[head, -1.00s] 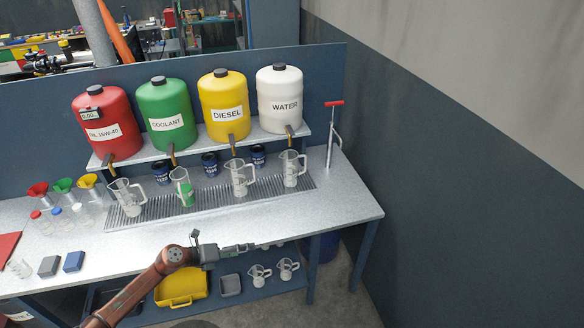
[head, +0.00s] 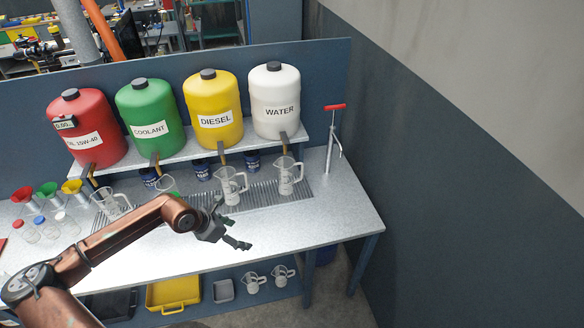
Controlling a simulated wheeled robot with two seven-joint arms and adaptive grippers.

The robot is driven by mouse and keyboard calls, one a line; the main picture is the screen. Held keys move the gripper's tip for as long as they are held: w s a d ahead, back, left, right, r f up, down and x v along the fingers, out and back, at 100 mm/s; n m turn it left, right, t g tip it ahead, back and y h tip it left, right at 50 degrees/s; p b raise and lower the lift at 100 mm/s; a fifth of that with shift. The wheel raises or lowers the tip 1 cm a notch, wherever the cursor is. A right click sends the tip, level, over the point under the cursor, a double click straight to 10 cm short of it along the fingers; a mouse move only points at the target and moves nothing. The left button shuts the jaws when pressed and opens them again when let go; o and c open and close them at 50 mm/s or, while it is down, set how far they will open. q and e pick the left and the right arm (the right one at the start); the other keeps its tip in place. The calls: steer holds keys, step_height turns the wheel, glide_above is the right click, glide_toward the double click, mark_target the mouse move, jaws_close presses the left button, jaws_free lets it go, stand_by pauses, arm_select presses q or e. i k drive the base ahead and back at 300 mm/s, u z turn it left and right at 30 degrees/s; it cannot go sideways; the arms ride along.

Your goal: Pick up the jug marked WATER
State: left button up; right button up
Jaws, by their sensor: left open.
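A white drum (head: 275,100) labelled WATER stands at the right end of the raised shelf. A clear jug (head: 287,178) with a handle stands upright on the drip grating below its tap. Another clear jug (head: 230,187) stands to its left, under the yellow drum. Any writing on the jugs is too small to read. My left gripper (head: 236,228) is open and empty over the worktop, in front of and left of the jug under the WATER drum, and apart from it. My right gripper is not in view.
Red, green and yellow drums (head: 210,105) share the shelf (head: 190,150). My left arm partly hides a jug with green in it. A red-handled tool (head: 333,140) stands right of the grating (head: 262,193). The worktop (head: 320,215) is clear at front right. More jugs (head: 252,283) are below.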

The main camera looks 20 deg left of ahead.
mark_target(285, 165)
steer(key=i, duration=1.35)
